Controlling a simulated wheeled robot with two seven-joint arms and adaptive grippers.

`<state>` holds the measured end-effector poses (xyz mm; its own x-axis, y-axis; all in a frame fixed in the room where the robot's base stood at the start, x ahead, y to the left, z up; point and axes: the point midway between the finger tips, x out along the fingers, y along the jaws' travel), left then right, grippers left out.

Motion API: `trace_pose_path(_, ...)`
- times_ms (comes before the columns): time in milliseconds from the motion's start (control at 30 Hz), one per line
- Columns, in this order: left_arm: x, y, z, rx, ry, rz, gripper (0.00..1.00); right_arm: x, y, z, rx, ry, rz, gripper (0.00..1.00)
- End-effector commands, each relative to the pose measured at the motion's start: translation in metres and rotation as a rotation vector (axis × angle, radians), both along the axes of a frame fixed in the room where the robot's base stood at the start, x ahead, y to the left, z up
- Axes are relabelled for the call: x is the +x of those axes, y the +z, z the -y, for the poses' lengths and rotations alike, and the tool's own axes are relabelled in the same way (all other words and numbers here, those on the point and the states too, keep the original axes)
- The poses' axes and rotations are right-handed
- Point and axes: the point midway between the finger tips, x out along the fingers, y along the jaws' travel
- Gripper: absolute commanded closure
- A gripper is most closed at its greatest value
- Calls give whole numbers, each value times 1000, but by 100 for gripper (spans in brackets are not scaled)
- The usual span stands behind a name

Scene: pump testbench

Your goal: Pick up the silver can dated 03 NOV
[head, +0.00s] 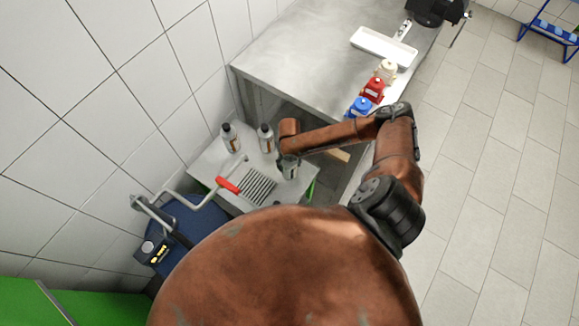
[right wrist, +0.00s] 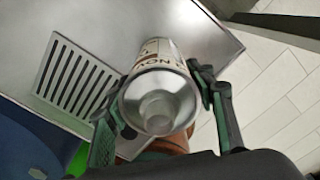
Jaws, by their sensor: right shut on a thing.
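A silver can (right wrist: 160,95) with a cream label is between the fingers of my right gripper (right wrist: 157,92) in the right wrist view. Dark letters that look like "NOV" show on its label; the day number cannot be read clearly. My right gripper is shut on this can, with one finger on each side. In the head view the right gripper (head: 288,163) is at the right side of the small steel table, and the arm mostly hides the held can. Two more silver cans with dark tops, a left one (head: 231,138) and a middle one (head: 266,139), stand upright on the table; their dates are unreadable. My left gripper is not in view.
The small steel table (head: 212,162) has a slotted drain grille (head: 257,187) and a red-handled lever (head: 228,185) at its left. A larger steel bench (head: 300,60) behind bears blue (head: 359,106), red (head: 374,90) and cream (head: 386,69) items. A tiled wall is close on the left.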

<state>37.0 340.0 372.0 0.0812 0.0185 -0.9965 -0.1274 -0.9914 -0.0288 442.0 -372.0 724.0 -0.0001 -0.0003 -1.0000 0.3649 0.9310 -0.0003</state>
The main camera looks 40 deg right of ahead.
Motion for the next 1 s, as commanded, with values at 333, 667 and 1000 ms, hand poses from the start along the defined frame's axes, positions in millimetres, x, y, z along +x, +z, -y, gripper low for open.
trace_pose_path(333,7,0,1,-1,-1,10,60,1,1,0,0,0,2,92)
trace_pose_path(667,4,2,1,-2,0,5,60,2,17,1,0,0,3,92)
trace_pose_path(1000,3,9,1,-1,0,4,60,-40,81,4,-2,2,1,92)
